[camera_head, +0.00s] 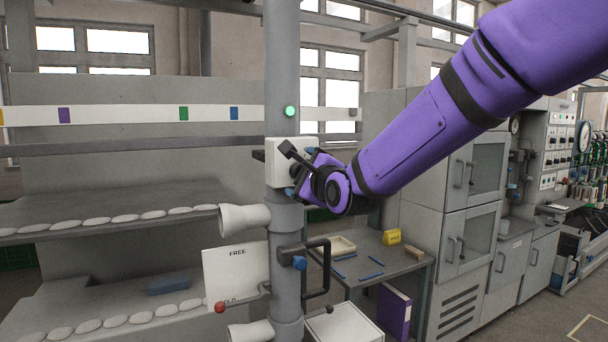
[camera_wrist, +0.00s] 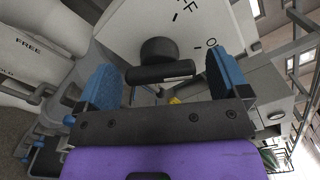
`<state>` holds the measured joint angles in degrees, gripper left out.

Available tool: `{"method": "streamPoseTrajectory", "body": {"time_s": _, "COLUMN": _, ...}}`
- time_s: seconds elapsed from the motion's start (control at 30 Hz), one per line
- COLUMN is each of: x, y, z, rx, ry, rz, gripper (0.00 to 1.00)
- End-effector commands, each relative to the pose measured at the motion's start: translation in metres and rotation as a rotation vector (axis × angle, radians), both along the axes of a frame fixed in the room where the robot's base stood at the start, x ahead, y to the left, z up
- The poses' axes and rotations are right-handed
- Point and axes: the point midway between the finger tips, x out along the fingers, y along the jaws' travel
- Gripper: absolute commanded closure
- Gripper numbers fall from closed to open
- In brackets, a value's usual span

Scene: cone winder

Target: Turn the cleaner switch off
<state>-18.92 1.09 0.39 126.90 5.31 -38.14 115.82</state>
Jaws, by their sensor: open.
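The cleaner switch is a white box (camera_head: 279,146) on the grey column, with a black handle (camera_head: 298,156) in front of my gripper (camera_head: 302,174). In the wrist view, the switch's white plate (camera_wrist: 190,20) carries dark letters and marks, partly cut off by the frame. Its black round knob (camera_wrist: 158,50) has a crossbar (camera_wrist: 162,73) lying between my gripper's two blue fingers (camera_wrist: 163,76). A green lamp (camera_head: 290,111) on the column above the switch is lit.
Below are a white funnel (camera_head: 245,218), a FREE sign (camera_head: 236,272), a red-knobbed lever (camera_head: 221,307) and a black bracket handle (camera_head: 324,268) on the column. A grey table (camera_head: 400,265) with a yellow box (camera_head: 392,237) stands behind. Shelves (camera_head: 110,215) fill the left.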

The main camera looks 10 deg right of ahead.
Motion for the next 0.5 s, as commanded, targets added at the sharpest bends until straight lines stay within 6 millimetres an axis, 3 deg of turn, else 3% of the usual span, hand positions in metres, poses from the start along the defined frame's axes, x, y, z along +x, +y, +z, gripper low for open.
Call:
{"method": "streamPoseTrajectory", "body": {"time_s": 0.33, "x": 0.0037, "y": 0.0011, "z": 0.0, "rx": 0.0, "ry": 0.0, "rz": 0.0, "gripper": 0.06}}
{"method": "streamPoseTrajectory", "body": {"time_s": 0.5, "x": 0.0036, "y": 0.0012, "z": 0.0, "rx": 0.0, "ry": 0.0, "rz": 0.0, "gripper": 0.43}}
